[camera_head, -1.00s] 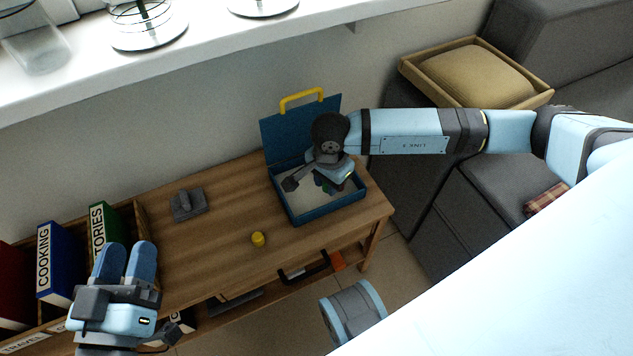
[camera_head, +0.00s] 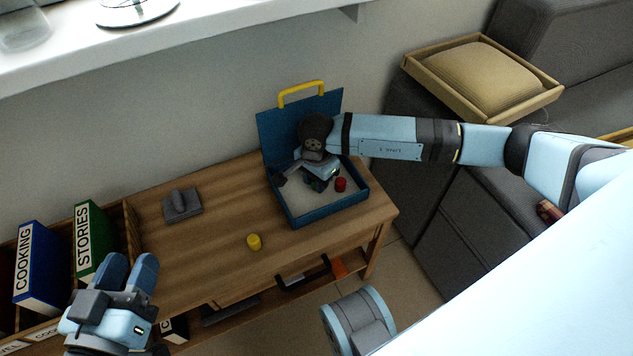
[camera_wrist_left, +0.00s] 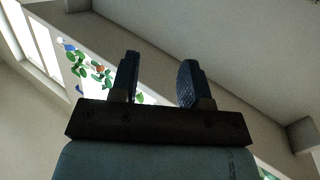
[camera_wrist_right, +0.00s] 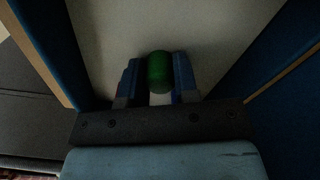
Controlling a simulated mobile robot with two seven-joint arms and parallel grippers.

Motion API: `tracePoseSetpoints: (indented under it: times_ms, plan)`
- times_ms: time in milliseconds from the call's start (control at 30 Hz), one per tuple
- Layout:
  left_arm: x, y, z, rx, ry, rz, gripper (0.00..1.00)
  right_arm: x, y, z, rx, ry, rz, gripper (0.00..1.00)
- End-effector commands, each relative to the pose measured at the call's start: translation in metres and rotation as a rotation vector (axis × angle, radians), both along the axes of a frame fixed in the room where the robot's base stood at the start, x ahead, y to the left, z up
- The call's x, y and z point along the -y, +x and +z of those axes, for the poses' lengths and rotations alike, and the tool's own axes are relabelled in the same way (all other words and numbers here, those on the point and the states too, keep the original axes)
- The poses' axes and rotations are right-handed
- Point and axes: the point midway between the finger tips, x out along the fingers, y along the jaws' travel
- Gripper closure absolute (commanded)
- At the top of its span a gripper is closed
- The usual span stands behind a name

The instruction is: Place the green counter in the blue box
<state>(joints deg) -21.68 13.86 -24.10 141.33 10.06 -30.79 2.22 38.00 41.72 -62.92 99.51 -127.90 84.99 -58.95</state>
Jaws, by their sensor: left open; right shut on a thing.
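The blue box (camera_head: 330,210) stands open at the right end of the wooden table, its lid with a yellow handle raised against the wall. My right gripper (camera_head: 318,184) is inside the box, low over its pale floor. In the right wrist view it is shut on the green counter (camera_wrist_right: 159,72), held between the fingertips; I cannot tell whether the counter touches the floor. A red counter (camera_head: 341,185) is in the box to the right of the gripper. A yellow counter (camera_head: 254,242) stands on the table. My left gripper (camera_head: 131,272) is open and empty at the lower left.
A grey object with a handle (camera_head: 182,205) sits on the table. Binders, one blue (camera_head: 42,268) and one green (camera_head: 94,240), stand at the left. A white ledge (camera_head: 60,50) runs above. The table's middle is mostly clear.

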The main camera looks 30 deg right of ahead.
Motion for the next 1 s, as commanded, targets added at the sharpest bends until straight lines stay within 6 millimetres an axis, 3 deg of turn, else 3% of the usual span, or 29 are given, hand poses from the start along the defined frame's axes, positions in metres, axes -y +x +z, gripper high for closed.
tracePoseSetpoints:
  times_ms: [267, 300, 400, 733, 1000]
  plan:
    - [0.000, 0.001, 0.000, 0.012, 0.007, 0.001, 0.57, 0.000, 0.000, -0.003, 0.000, 0.000, 0.000, 0.94]
    - [-0.001, 0.001, 0.002, 0.014, 0.008, 0.000, 0.57, 0.000, 0.000, -0.002, 0.000, 0.000, 0.000, 0.63]
    - [-0.001, 0.001, 0.002, 0.014, 0.008, 0.000, 0.57, 0.000, 0.000, -0.002, 0.000, 0.000, 0.000, 0.46]
    - [0.000, 0.001, 0.006, 0.007, 0.001, -0.003, 0.57, 0.000, 0.000, 0.005, 0.000, 0.000, 0.001, 0.46]
    - [0.003, -0.007, 0.018, -0.035, -0.064, 0.016, 0.57, 0.000, 0.000, 0.058, 0.003, 0.000, 0.002, 0.46]
